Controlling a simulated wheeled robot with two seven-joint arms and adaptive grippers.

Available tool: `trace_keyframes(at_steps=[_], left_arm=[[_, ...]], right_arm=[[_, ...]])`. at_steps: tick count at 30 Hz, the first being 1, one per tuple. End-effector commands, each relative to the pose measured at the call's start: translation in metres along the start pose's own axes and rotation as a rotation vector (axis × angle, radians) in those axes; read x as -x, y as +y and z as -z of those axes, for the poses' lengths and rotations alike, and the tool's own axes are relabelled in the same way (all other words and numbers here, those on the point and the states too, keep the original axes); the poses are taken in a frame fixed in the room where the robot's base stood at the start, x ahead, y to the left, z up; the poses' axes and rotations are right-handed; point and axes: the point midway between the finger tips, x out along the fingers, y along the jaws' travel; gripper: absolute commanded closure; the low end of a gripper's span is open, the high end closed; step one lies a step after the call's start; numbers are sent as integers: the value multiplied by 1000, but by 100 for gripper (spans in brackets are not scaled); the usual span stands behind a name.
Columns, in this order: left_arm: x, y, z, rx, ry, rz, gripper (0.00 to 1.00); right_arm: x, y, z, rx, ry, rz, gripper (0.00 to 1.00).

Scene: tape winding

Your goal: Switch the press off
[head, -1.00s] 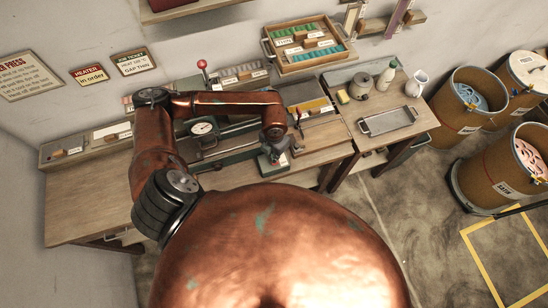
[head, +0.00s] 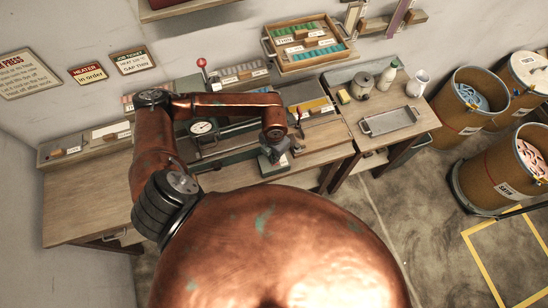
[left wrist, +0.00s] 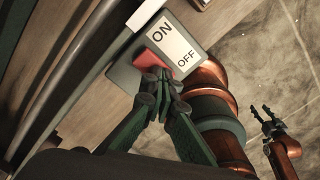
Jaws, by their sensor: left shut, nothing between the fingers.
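The press (head: 213,146) is a green machine with a round dial on the bench, partly hidden behind my left arm. In the left wrist view its switch is a grey-green box with a red rocker (left wrist: 149,60) beside a white ON/OFF label (left wrist: 173,45). My left gripper (left wrist: 162,80) is shut and empty, its fingertips at the red rocker and covering part of it. I cannot tell which way the rocker is tipped. In the head view the left gripper (head: 274,160) is at the bench's front edge. My right gripper (left wrist: 263,112) is open and empty, away over the floor.
A red-knobbed lever (head: 202,63) stands behind my left arm. To the right are a metal tray (head: 390,122), a jar and bottles on a side table. A crate (head: 267,42) of spools is at the back.

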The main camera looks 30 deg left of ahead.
Motion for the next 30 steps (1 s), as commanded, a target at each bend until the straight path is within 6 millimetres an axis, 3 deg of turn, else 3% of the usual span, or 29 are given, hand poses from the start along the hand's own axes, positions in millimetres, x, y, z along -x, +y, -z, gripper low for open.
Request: trace_keyframes(at_steps=[8, 30], left_arm=[[7, 0, 0, 0, 0, 0, 100], [64, 0, 0, 0, -1, -1, 100]], right_arm=[[5, -1, 1, -1, 1, 1, 56], [36, -3, 8, -2, 7, 4, 56]])
